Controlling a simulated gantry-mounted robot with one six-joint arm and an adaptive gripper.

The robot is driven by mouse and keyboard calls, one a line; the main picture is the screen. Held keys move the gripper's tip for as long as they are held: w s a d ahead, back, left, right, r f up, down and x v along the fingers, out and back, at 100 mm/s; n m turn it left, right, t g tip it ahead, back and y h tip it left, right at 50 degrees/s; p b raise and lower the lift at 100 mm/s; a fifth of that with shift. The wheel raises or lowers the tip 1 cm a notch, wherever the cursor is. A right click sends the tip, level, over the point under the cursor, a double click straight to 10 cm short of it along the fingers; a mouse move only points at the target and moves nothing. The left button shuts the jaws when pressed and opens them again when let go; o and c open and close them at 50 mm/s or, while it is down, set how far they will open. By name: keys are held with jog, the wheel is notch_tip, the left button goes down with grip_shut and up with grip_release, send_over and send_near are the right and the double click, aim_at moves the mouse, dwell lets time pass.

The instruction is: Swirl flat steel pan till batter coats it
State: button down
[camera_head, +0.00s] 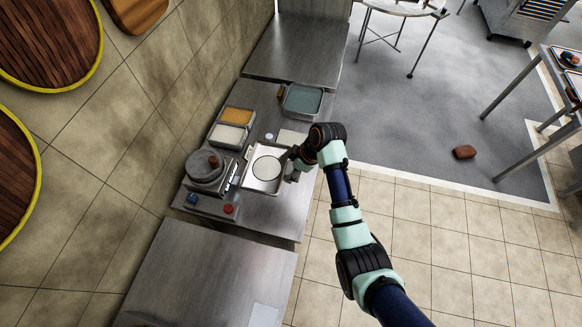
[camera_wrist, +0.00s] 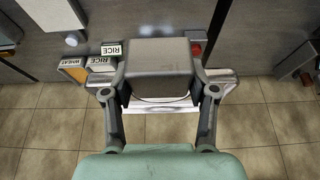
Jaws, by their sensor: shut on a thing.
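The flat steel pan (camera_head: 262,188) is a shallow square tray on the steel counter in the head view. A pale round patch of batter (camera_head: 267,168) lies in its middle, with bare metal showing around it toward the corners. My gripper (camera_head: 291,167) is at the pan's right side. In the wrist view my gripper (camera_wrist: 159,92) is shut on a grey block-like part that looks like the pan's handle (camera_wrist: 158,55). The pan (camera_wrist: 228,82) shows behind the fingers, mostly hidden. I cannot tell whether the pan is lifted or tilted.
A round steamer (camera_head: 205,168) stands left of the pan. Bins of orange (camera_head: 237,115) and white (camera_head: 229,135) contents sit behind it; a teal-filled tray (camera_head: 303,100) is farther back. Red (camera_head: 229,209) and blue (camera_head: 192,198) items lie near the front. Wrist-view labels read RICE and WHEAT.

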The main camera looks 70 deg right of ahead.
jog(key=shift+r, duration=0.1)
jog(key=shift+a+h+p, duration=0.15)
jog(key=shift+h+p, duration=0.3)
jog(key=shift+h, duration=0.05)
jog(key=shift+a+n+h, duration=0.2)
jog(key=shift+n+h, duration=0.1)
jog(key=shift+h, duration=0.6)
jog(key=shift+d, duration=0.1)
jog(key=shift+d+r+y+p, duration=0.15)
jog(key=shift+d+y+p, duration=0.1)
jog(key=shift+y+p, duration=0.55)
jog(key=shift+d+y, duration=0.15)
jog(key=shift+y, duration=0.35)
jog(key=shift+f, duration=0.2)
